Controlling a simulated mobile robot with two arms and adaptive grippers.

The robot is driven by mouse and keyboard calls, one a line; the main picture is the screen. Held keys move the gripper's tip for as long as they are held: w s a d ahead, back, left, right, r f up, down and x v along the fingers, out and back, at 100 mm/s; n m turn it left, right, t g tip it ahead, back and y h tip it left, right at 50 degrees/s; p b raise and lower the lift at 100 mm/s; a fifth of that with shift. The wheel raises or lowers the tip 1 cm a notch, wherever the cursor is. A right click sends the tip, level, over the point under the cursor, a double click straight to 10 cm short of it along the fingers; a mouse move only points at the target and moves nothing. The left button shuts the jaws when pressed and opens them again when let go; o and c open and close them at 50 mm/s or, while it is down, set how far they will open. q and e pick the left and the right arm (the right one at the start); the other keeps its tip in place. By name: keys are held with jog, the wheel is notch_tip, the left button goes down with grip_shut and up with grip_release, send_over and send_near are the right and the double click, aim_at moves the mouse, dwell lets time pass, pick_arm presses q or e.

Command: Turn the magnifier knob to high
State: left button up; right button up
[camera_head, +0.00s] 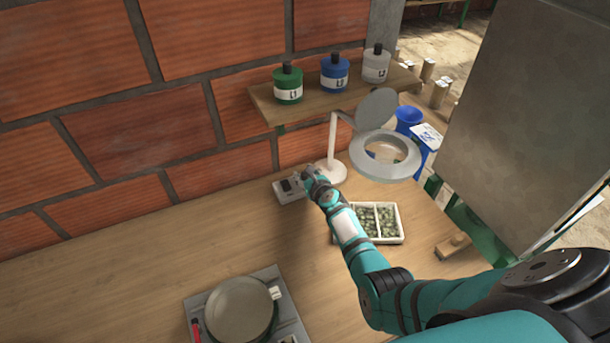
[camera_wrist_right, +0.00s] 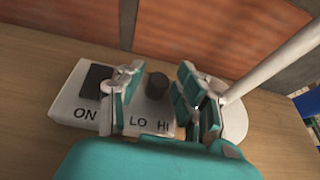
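The magnifier (camera_head: 385,155) is a white ring lens with a raised grey round lid, on a white stand (camera_head: 332,145) at the back of the table. Its white control box (camera_head: 290,192) lies left of the stand's base. In the right wrist view the box (camera_wrist_right: 68,106) carries the labels ON, LO and HI. The dark round knob (camera_wrist_right: 157,85) stands behind LO and HI; I cannot read its setting. My right gripper (camera_wrist_right: 163,98) is open, its teal-padded fingers on either side of the knob with gaps visible. In the head view the gripper (camera_head: 312,181) covers the box's right end.
A black switch (camera_wrist_right: 96,80) sits on the box's left. A white divided tray (camera_head: 402,237) of greenish beans lies right of my forearm. A scale with a round pan (camera_head: 240,308) is at front. A shelf (camera_head: 310,104) with several bottles hangs above. Left tabletop is clear.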

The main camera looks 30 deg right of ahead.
grip_shut()
jog(key=shift+f+n+y+b, duration=0.25)
jog(key=shift+n+y+b, duration=0.3)
jog(key=shift+b, duration=0.35)
jog(key=n+g+y+b, duration=0.1)
jog(key=n+y+b, duration=0.2)
jog(key=b, duration=0.2)
jog(key=n+g+y+b, duration=0.2)
jog(key=n+y+b, duration=0.1)
jog(key=y+b, duration=0.1)
jog(key=n+g+y+b, duration=0.1)
jog(key=n+y+b, duration=0.2)
jog(key=b, duration=0.3)
jog(key=shift+w+d+n+g+y, duration=0.25)
jog(key=shift+d+n+g, duration=0.1)
jog(key=shift+n, duration=0.1)
jog(key=shift+s+r+n+g+y+b, duration=0.15)
jog(key=shift+n+g+y+b, duration=0.15)
jog(key=shift+n+g+b, duration=0.45)
jog(key=shift+m, duration=0.25)
jog(key=shift+o, duration=1.6)
grip_release()
jog(key=shift+r, duration=0.1)
